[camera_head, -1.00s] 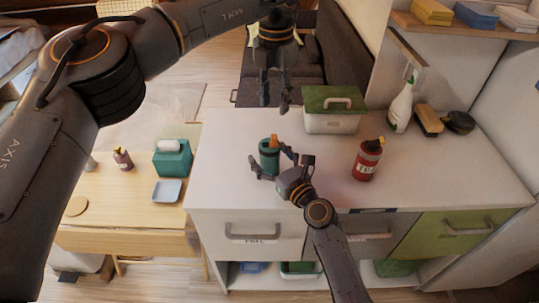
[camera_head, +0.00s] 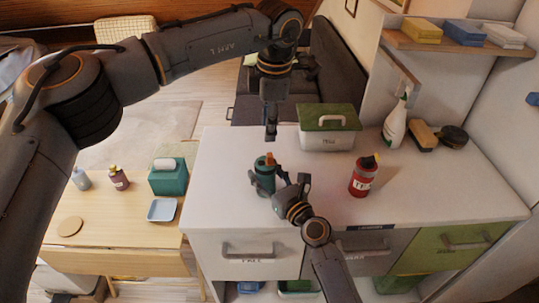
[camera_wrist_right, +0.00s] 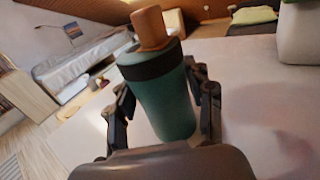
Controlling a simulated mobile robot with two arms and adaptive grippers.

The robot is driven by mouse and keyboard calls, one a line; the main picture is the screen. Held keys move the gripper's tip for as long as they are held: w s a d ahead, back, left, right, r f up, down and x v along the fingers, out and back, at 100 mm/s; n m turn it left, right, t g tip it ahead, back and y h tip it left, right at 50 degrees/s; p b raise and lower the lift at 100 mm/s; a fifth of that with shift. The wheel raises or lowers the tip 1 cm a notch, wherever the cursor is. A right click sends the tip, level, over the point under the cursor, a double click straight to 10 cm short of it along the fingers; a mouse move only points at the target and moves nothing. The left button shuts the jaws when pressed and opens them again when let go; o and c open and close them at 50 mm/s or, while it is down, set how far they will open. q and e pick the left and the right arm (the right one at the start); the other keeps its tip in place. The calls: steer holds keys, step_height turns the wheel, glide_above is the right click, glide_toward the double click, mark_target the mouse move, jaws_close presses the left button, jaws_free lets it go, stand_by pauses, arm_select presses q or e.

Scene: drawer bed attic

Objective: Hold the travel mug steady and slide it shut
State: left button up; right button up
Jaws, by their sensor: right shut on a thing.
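The travel mug (camera_head: 265,176) stands upright on the white counter. It is teal with a black band and an orange tab (camera_head: 270,158) on top. My right gripper (camera_head: 267,182) is shut around its body, with a finger on each side. In the right wrist view the teal mug (camera_wrist_right: 165,105) sits between the fingers, and the orange tab (camera_wrist_right: 151,27) stands up from the black band. My left gripper (camera_head: 271,137) points down above and slightly behind the mug, apart from it. Its fingers look together and hold nothing visible.
A red bottle (camera_head: 364,177) stands right of the mug. A green-lidded white box (camera_head: 327,138) is behind it, with a spray bottle (camera_head: 396,124) and brush to the right. The wooden table (camera_head: 115,218) at left holds a teal tissue box (camera_head: 168,181). The counter (camera_head: 222,197) is clear around the mug.

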mark_target(269, 155)
arm_select(q)
steer(key=f+m+t, duration=0.1)
steer(key=f+m, duration=0.2)
steer(key=m, duration=0.3)
steer(key=f+m+t, duration=0.1)
steer(key=f+m, duration=0.2)
steer(key=m, duration=0.3)
steer(key=w+f+m+t, duration=0.1)
steer(key=f+m, duration=0.3)
steer(key=m, duration=0.2)
steer(key=shift+d, duration=0.1)
jaws_close()
